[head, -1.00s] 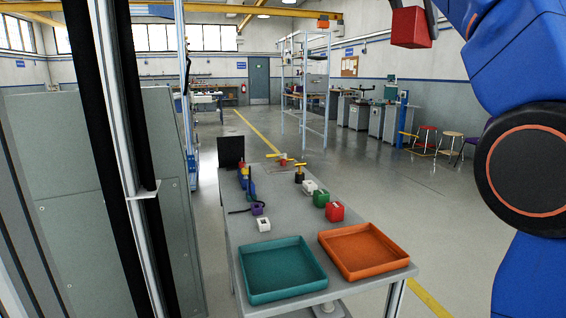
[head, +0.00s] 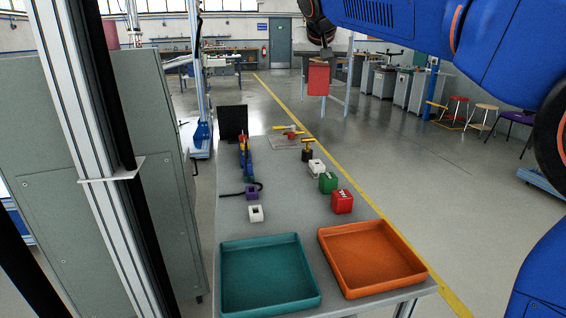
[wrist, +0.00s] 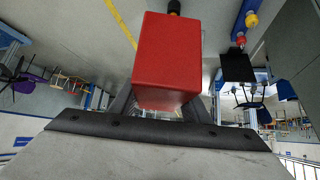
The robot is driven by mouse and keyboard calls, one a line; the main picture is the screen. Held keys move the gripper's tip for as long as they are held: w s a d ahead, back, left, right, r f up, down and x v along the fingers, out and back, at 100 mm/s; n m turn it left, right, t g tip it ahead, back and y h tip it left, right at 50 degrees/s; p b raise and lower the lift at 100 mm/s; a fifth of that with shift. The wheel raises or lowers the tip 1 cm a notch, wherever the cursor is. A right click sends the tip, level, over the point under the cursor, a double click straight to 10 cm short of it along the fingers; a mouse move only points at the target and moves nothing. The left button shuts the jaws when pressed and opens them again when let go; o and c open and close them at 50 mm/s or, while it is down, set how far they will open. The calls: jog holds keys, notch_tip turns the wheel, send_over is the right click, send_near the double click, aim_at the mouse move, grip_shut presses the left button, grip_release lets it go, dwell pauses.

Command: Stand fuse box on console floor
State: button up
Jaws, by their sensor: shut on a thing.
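A plain red box (head: 318,79), which I take to be the fuse box, hangs below my gripper (head: 322,60) in the head view. It is in the air, beyond and above the right side of the grey table. In the wrist view the red box (wrist: 167,55) fills the upper middle, with my gripper's dark fingers (wrist: 160,104) on either side of it, shut on it. The far side of the box is hidden. I cannot tell which surface is the console floor.
The grey table (head: 285,215) holds a teal tray (head: 268,312) and an orange tray (head: 372,291) at its near end. Red (head: 342,202), green (head: 327,183) and white (head: 316,168) blocks stand along its right edge. A black upright panel (head: 233,122) stands at the far left.

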jog(key=s+a+f+n+y, duration=0.1)
jog(key=s+a+f+n, duration=0.15)
jog(key=a+f, duration=0.4)
jog(key=s+a+f+n+y, duration=0.1)
jog(key=s+a+f+y, duration=0.15)
jog(key=f, duration=0.75)
send_over(283, 183)
jog(key=shift+h, duration=0.35)
notch_tip(283, 183, down, 6)
jog(key=shift+w+f, duration=0.1)
jog(key=shift+f, duration=2.4)
jog(key=o, duration=0.8)
jog(key=shift+f, duration=0.15)
jog(key=o, duration=0.4)
